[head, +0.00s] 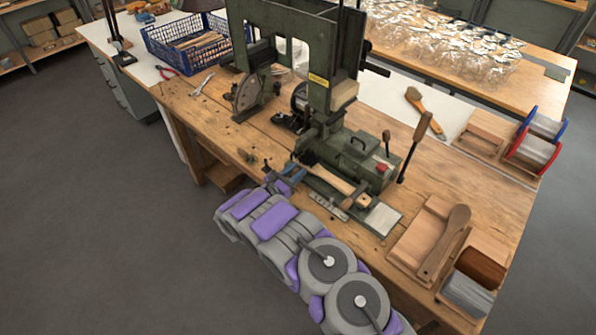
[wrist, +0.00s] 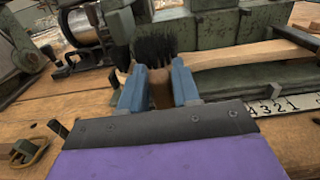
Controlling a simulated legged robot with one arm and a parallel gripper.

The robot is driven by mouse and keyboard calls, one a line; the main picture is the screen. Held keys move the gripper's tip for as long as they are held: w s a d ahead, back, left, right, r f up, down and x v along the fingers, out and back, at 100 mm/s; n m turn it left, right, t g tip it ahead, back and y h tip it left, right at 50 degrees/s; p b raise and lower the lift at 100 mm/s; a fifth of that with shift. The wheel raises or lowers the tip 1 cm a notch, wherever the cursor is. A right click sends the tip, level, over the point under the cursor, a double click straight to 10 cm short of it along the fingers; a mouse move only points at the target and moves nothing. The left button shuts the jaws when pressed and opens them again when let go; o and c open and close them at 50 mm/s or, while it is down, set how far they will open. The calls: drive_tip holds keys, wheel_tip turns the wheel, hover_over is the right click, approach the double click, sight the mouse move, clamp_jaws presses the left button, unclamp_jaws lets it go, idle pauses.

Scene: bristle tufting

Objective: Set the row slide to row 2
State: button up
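The green tufting machine (head: 352,150) stands on the wooden bench. A light strip with row numbers (head: 328,207) lies along its front base; the digits 4, 3, 2 and 1 show on it in the wrist view (wrist: 285,104). I cannot make out the row slide's pointer or its setting. My gripper (head: 288,178) is at the machine's front left. In the wrist view, its blue fingers (wrist: 160,85) stand on both sides of a brown wooden piece (wrist: 160,94); I cannot tell whether they press on it. Black bristles (wrist: 155,48) rise just beyond, and a pale wooden handle (wrist: 250,54) runs right.
A black lever with a wooden grip (head: 414,145) stands at the machine's right. A wooden tray with a brush body (head: 443,240) is at the bench's right front. Small black parts (head: 250,157) lie left of my gripper.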

drive_tip(key=shift+o, duration=1.4)
drive_tip(key=shift+a, duration=0.25)
drive_tip(key=shift+r, duration=0.1)
drive_tip(key=shift+d, duration=0.15)
drive_tip(key=shift+s, duration=0.15)
drive_tip(key=shift+s+a+r, duration=0.1)
drive_tip(key=shift+s+a, duration=0.15)
drive_tip(key=shift+s, duration=0.1)
drive_tip(key=p+v, duration=0.3)
drive_tip(key=v, duration=1.3)
drive_tip(key=shift+a+f, duration=0.3)
drive_tip(key=shift+f, duration=0.1)
